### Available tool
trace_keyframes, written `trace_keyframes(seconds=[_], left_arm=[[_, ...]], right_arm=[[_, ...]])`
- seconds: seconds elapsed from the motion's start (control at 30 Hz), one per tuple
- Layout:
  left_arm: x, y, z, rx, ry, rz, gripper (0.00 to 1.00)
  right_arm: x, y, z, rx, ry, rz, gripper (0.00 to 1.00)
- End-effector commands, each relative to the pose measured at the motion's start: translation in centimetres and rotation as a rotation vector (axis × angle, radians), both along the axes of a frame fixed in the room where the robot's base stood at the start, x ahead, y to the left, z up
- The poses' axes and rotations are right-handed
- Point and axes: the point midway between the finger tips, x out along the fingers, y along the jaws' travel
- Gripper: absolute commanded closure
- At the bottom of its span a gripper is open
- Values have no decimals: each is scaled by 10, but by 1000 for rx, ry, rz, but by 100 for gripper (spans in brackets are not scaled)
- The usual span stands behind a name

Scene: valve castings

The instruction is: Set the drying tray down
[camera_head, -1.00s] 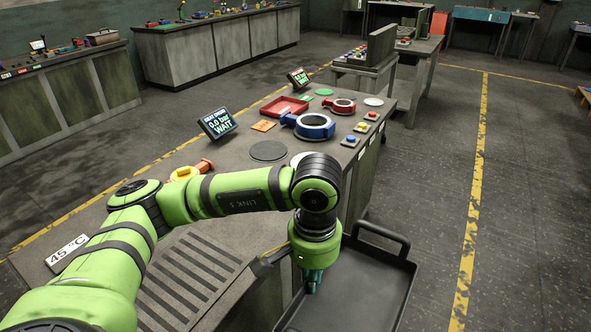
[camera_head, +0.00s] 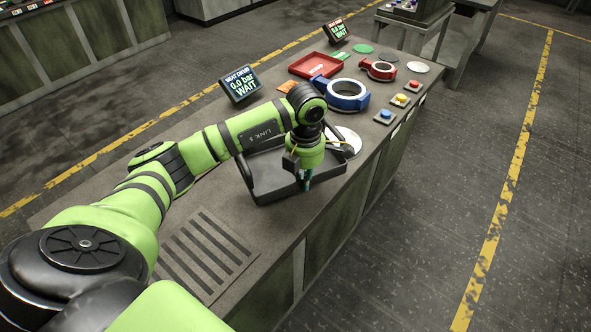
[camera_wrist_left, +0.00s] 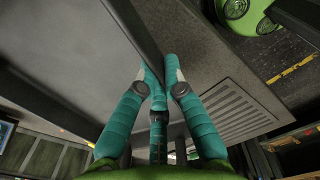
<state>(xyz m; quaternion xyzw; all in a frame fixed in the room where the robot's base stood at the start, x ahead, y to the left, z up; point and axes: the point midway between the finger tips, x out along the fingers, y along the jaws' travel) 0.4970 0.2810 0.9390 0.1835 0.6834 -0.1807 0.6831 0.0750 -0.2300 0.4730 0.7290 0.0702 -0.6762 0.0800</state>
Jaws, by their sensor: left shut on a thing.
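The drying tray (camera_head: 272,190) is dark and shallow, with a raised handle at its left end. It is over the bench top, between the slotted grille and the blue valve ring. My left gripper (camera_head: 306,182) is shut on the tray's near right wall, pointing down. In the left wrist view the teal fingers (camera_wrist_left: 158,76) pinch the tray's rim (camera_wrist_left: 136,34) from both sides. I cannot tell whether the tray's underside touches the bench. My arm hides part of its far side. My right gripper is not in view.
The bench (camera_head: 330,195) carries a slotted grille (camera_head: 207,252), a white disc (camera_head: 343,142) close beside the tray, a blue valve ring (camera_head: 346,96), a red tray (camera_head: 316,66), a gauge display (camera_head: 240,86) and push buttons (camera_head: 384,117). The bench's right edge is near the tray.

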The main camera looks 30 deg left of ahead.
Motion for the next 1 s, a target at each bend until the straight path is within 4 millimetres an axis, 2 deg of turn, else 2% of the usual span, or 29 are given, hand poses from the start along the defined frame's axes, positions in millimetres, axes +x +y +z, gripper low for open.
trace_keyframes(seconds=[0.1, 0.2, 0.3, 0.77, 1.0], left_arm=[[2, 15, -5, 0, 0, 245, 100], [2, 22, -9, 0, -1, 374, 100], [2, 25, -11, -1, -3, 433, 100], [3, 26, -13, -1, -3, 445, 100], [2, 26, -31, -2, -2, 444, 100]], right_arm=[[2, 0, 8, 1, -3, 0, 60], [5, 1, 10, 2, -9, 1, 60], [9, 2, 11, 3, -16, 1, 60], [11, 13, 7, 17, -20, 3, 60], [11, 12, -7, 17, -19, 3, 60]])
